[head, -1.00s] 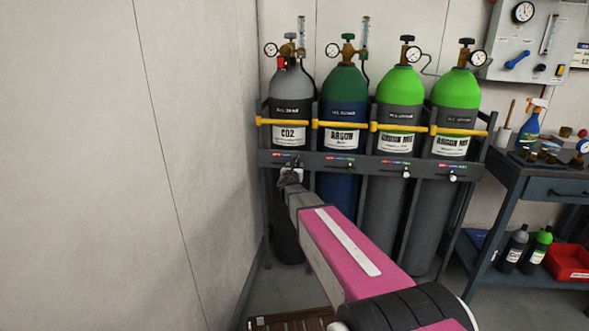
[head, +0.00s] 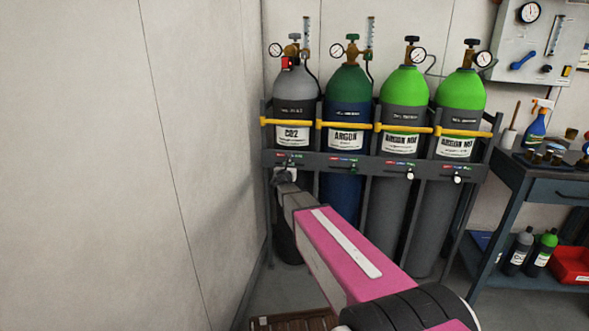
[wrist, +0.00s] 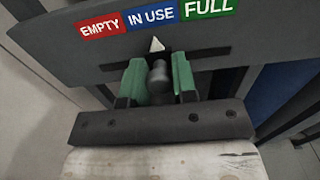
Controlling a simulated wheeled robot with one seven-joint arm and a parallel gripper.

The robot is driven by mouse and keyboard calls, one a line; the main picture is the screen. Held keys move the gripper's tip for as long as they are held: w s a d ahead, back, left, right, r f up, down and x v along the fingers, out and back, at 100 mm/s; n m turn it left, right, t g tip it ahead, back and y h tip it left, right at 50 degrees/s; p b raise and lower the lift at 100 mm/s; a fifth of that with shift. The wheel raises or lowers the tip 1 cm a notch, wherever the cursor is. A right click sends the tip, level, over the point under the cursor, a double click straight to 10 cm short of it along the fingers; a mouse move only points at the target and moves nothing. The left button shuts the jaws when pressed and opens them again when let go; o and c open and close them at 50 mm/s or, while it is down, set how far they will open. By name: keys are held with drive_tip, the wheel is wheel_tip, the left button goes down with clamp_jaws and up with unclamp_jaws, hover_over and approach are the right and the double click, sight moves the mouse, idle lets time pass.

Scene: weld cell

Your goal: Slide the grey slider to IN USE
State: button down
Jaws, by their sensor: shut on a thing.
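In the wrist view the grey slider (wrist: 158,75) is a round knob in a dark slot on the rack's rail. Its white pointer (wrist: 157,45) stands under the blue IN USE label (wrist: 151,18), about at its middle, between the red EMPTY label (wrist: 101,29) and the green FULL label (wrist: 208,7). My gripper (wrist: 158,82) has its green fingers shut on the knob, one on each side. In the head view my gripper (head: 284,176) is at the rail below the grey CO2 cylinder (head: 295,85); it largely hides the slider there.
Three other cylinders, ARGON (head: 347,90) and two ARGON MIX (head: 404,90), stand to the right behind yellow straps, with their own sliders on the rail. A bare wall (head: 190,130) is close on the left. A blue workbench (head: 550,190) stands at the right.

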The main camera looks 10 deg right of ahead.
drive_tip(key=c, duration=0.9)
unclamp_jaws()
drive_tip(key=shift+s, duration=0.15)
drive_tip(key=v, duration=1)
drive_tip(key=shift+s, duration=0.3)
